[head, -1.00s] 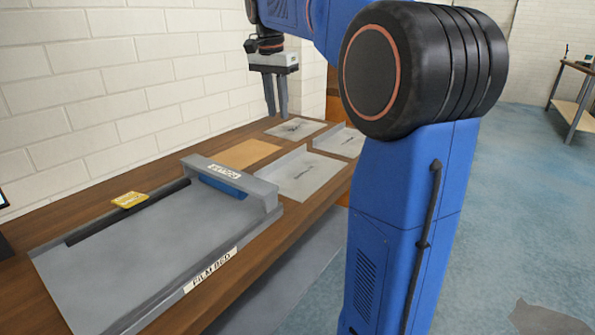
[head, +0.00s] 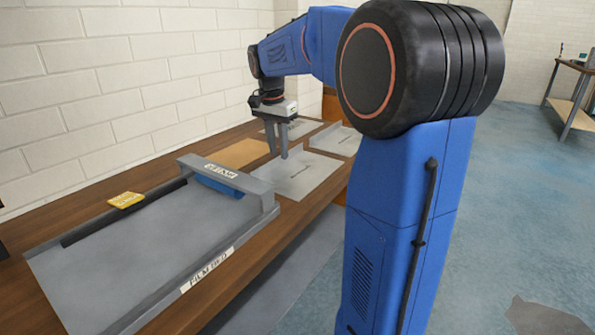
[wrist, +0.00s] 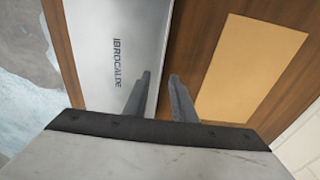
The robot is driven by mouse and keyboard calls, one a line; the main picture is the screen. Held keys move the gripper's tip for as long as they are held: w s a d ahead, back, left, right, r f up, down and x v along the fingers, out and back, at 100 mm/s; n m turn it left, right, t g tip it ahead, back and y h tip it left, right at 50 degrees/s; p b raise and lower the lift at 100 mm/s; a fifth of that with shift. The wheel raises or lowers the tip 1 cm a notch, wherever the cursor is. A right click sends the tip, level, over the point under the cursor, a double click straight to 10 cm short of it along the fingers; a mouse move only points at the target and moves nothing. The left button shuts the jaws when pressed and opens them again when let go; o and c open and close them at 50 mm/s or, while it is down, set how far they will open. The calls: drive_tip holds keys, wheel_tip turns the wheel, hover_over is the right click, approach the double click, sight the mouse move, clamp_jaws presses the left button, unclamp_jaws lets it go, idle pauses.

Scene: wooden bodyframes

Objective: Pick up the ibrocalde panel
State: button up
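The ibrocalde panel (wrist: 98,45) is a flat grey sheet lettered "IBROCALDE", with a raised edge along one side, lying on the wooden bench. In the head view it is the grey panel (head: 310,180) just beyond the film bed. My gripper (head: 283,156) points down above the panel's raised edge, its two fingers apart. In the wrist view the gripper (wrist: 160,78) is open and empty, with its fingers near that edge. I cannot tell how far the fingertips are above it.
A film bed (head: 130,245) with a blue roller (head: 215,186) stands on the near bench. A yellow block (head: 126,200) lies by the wall. A tan sheet (wrist: 250,68) lies beside the panel. Other grey panels (head: 340,141) lie farther along the bench.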

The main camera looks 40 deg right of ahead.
drive_tip(key=shift+d+f, duration=0.1)
drive_tip(key=shift+f, duration=0.65)
drive_tip(key=shift+c, duration=0.4)
clamp_jaws()
drive_tip(key=shift+r, duration=0.2)
